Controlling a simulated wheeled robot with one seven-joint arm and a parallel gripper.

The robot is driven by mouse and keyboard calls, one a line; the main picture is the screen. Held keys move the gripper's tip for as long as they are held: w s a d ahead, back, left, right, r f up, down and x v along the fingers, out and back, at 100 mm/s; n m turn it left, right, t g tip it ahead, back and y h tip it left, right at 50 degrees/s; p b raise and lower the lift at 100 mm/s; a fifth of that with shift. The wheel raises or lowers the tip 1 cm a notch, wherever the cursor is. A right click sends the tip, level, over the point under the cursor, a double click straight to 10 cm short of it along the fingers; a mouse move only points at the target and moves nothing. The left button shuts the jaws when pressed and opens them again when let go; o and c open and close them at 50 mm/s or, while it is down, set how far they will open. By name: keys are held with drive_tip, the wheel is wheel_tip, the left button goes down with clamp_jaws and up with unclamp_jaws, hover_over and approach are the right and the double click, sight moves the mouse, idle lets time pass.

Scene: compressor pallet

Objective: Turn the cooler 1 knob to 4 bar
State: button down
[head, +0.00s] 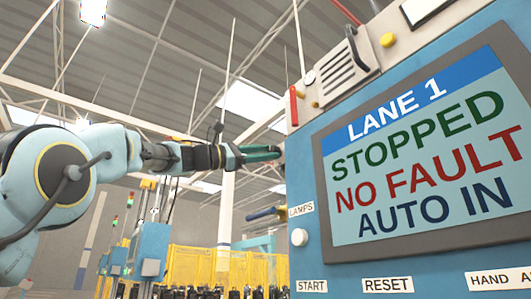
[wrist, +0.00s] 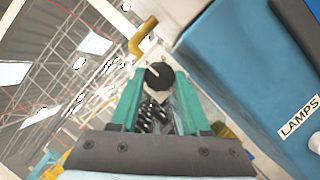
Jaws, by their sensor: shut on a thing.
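A round black knob (wrist: 159,76) with a pale pointer line shows in the wrist view, at the far end of my fingers. My gripper (wrist: 155,88) has its two green fingers on either side of the knob and is shut on it. In the head view my gripper (head: 277,153) reaches right to the left edge of the blue panel cabinet; the knob there is mostly hidden by the fingers. No scale or bar marking can be read around the knob, so I cannot tell its setting or number.
The blue cabinet (head: 306,270) with a large screen (head: 420,150) reading "LANE 1 STOPPED NO FAULT AUTO IN" fills the right. A yellow bent pipe (wrist: 143,37) is just above the knob. A white knob (head: 299,237) sits below the LAMPS label. Yellow fencing (head: 190,262) stands behind.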

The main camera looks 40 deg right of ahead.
drive_tip(key=shift+c, duration=1.9)
unclamp_jaws()
drive_tip(key=b+v, duration=0.5)
drive_tip(key=v, duration=0.5)
drive_tip(key=shift+a, duration=0.4)
drive_tip(key=shift+w, duration=0.15)
